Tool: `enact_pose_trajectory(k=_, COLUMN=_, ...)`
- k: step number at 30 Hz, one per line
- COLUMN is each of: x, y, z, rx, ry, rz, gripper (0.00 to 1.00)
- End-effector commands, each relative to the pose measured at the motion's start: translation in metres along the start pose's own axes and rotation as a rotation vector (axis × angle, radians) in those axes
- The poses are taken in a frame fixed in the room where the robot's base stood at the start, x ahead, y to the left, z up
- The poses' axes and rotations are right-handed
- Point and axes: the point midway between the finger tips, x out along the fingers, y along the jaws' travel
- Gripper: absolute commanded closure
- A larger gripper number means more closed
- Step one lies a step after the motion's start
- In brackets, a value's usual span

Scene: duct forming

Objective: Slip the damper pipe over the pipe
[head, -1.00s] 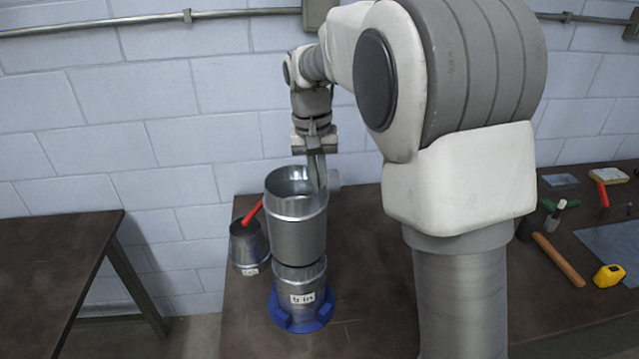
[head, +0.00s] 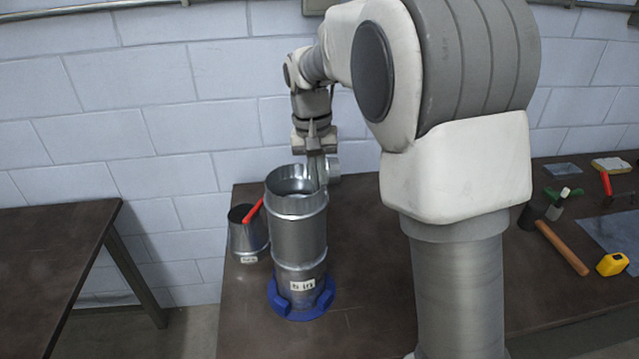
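The damper pipe (head: 297,236) is a wide metal cylinder with an open top. It stands upright over the labelled pipe (head: 303,286), its lower edge now around that pipe's upper part, just above the label. The pipe sits in a blue base (head: 302,306) on the table. My gripper (head: 318,180) is at the damper pipe's right rim, pointing down, with its fingers closed on the wall there. The fingertips are partly hidden by the rim.
Another table (head: 60,260) stands apart at the left.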

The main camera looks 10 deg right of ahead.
Motion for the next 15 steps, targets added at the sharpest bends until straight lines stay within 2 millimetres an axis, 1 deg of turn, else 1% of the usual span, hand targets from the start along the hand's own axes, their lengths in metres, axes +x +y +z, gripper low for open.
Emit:
enact_pose_trajectory(k=1, x=-0.0007, y=-0.0001, z=-0.0002, rx=0.0, ry=0.001, rz=-0.001, gripper=1.0)
enact_pose_trajectory(k=5, x=-0.0007, y=-0.0001, z=-0.0002, rx=0.0, ry=0.001, rz=-0.001, gripper=0.77)
enact_pose_trajectory(k=6, x=-0.0007, y=-0.0001, z=-0.0001, rx=0.0, ry=0.001, rz=-0.001, gripper=0.7)
enact_pose_trajectory(k=7, x=-0.0006, y=-0.0001, z=-0.0001, rx=0.0, ry=0.001, rz=-0.001, gripper=0.64)
enact_pose_trajectory(k=8, x=-0.0006, y=-0.0001, z=-0.0001, rx=0.0, ry=0.001, rz=-0.001, gripper=0.62)
enact_pose_trajectory(k=15, x=0.0003, y=0.0, z=0.0002, rx=0.0, ry=-0.001, rz=0.0, gripper=0.62)
